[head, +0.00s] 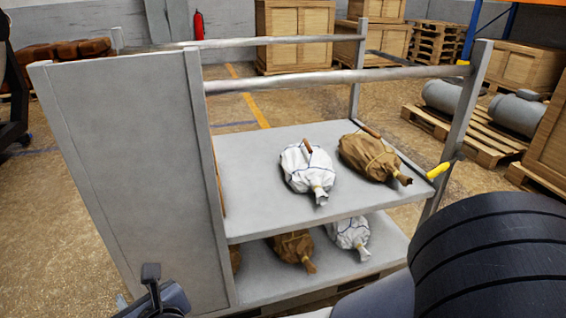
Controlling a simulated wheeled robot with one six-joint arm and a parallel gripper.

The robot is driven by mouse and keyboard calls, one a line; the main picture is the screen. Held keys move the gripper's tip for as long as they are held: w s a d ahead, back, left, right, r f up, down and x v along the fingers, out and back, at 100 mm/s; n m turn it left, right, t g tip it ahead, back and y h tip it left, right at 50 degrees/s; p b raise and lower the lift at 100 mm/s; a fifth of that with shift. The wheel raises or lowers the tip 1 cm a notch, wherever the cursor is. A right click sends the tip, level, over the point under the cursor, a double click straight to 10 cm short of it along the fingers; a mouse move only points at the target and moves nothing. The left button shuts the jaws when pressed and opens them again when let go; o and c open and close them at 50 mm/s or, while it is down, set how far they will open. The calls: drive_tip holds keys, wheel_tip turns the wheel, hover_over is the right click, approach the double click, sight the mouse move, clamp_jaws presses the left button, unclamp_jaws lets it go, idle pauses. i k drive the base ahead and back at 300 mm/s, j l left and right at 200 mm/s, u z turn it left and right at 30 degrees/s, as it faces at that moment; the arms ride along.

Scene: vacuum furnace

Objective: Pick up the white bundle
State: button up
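A white bundle (307,168) with blue lines and a brown wooden handle lies on the upper shelf (247,172) of a grey metal cart. Its tied neck points toward the front edge. A second white bundle (349,232) lies on the lower shelf (268,284), partly hidden under the upper one. A dark part at the bottom left edge looks like the end of my gripper (153,292). It is cut off by the frame, so its opening does not show. It is low in front of the cart's side panel, apart from both white bundles.
A brown bundle (374,158) lies just right of the upper white one; another brown bundle (293,247) lies below. The cart's side panel (125,175), posts and top rails (335,78) bound the shelves. Crates and pallets stand behind. My dark arm link fills the lower right.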

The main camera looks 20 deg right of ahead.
sight(307, 168)
drive_tip(key=i+l+z, duration=0.2)
drive_tip(key=z, duration=0.2)
drive_tip(key=i+l+z, duration=0.1)
drive_tip(key=i+z, duration=0.2)
drive_tip(key=z, duration=0.15)
drive_tip(key=i+z, duration=0.25)
drive_tip(key=z, duration=0.15)
drive_tip(key=i, duration=0.45)
